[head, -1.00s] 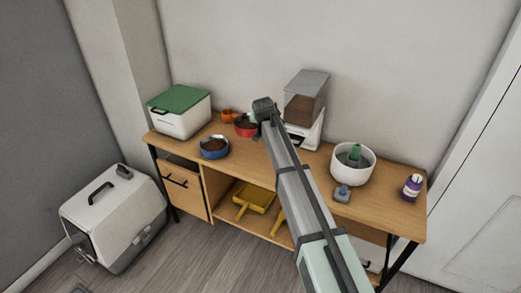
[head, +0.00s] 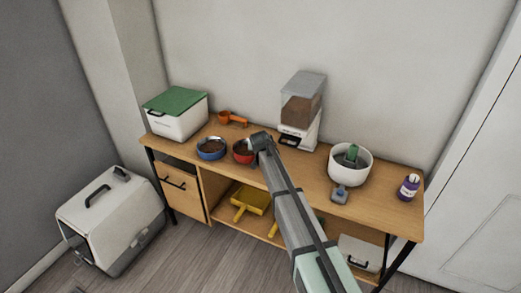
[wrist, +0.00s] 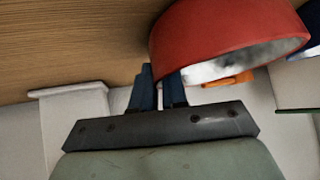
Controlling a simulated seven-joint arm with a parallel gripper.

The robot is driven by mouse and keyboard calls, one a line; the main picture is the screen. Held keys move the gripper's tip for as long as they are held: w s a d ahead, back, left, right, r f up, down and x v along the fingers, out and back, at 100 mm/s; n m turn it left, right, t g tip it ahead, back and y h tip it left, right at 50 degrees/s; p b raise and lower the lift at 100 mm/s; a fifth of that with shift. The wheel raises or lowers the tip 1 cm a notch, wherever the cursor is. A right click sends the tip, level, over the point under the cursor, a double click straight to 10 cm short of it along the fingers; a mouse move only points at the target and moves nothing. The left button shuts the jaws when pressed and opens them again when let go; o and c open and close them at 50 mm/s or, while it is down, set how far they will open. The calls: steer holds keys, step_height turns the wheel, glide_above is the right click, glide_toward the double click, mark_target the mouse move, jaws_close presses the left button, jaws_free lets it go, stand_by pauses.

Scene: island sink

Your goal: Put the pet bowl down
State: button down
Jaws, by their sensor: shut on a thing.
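A food dispenser (head: 300,110) is behind the gripper. A white bowl (head: 350,170), grey-blue tool (head: 339,194) and purple bottle (head: 409,188) are on the right. The front edge is near.

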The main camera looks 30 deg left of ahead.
steer(key=c, duration=1.2)
jaws_free()
steer(key=shift+f, duration=0.15)
steer(key=shift+o, duration=0.2)
steer(key=v, duration=1.2)
